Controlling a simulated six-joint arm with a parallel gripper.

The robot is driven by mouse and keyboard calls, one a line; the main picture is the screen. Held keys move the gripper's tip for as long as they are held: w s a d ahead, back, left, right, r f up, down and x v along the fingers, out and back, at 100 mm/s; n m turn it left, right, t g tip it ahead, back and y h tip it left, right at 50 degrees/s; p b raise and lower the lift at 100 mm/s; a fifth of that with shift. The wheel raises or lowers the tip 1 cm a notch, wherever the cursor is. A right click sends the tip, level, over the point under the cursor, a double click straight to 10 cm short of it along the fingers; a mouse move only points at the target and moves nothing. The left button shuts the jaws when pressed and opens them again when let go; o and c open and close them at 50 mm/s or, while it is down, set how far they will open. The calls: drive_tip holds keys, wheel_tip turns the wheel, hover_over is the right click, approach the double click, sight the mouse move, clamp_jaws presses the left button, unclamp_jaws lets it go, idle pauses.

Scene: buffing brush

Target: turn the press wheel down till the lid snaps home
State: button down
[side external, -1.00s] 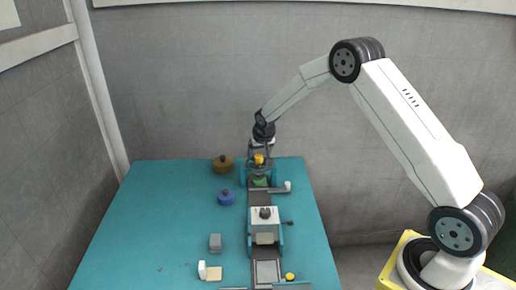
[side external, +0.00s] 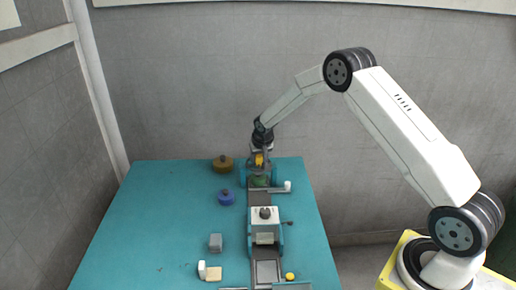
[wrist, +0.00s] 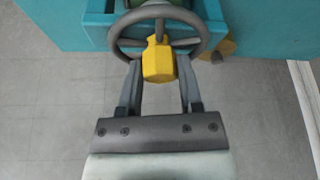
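The press wheel (wrist: 118,22) is a dark grey spoked ring at the top of the wrist view, seen at the far end of the work line in the side view (side external: 250,163). A yellow knob (wrist: 159,62) stands at its near rim and hides part of it. My gripper (wrist: 160,66) has one finger on each side of the knob, close against it; the exact contact is hard to see. A green piece (side external: 260,182) lies under the wheel in the press frame (wrist: 96,30). The lid's fit is hidden.
A second teal-framed station (side external: 264,222) with a white block stands nearer on the dark track. A brown round pot (side external: 222,164), a blue round pot (side external: 226,198) and a grey block (side external: 215,243) stand left of it. The left of the teal table (side external: 130,235) is clear.

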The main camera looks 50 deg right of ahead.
sight(260, 168)
drive_tip(key=shift+m+h, duration=0.3)
drive_tip(key=shift+m, duration=0.5)
drive_tip(key=shift+c, duration=1.2)
unclamp_jaws()
drive_tip(key=shift+r, duration=0.15)
drive_tip(key=v, duration=0.7)
drive_tip(key=shift+r, duration=0.3)
drive_tip(key=shift+a, duration=0.1)
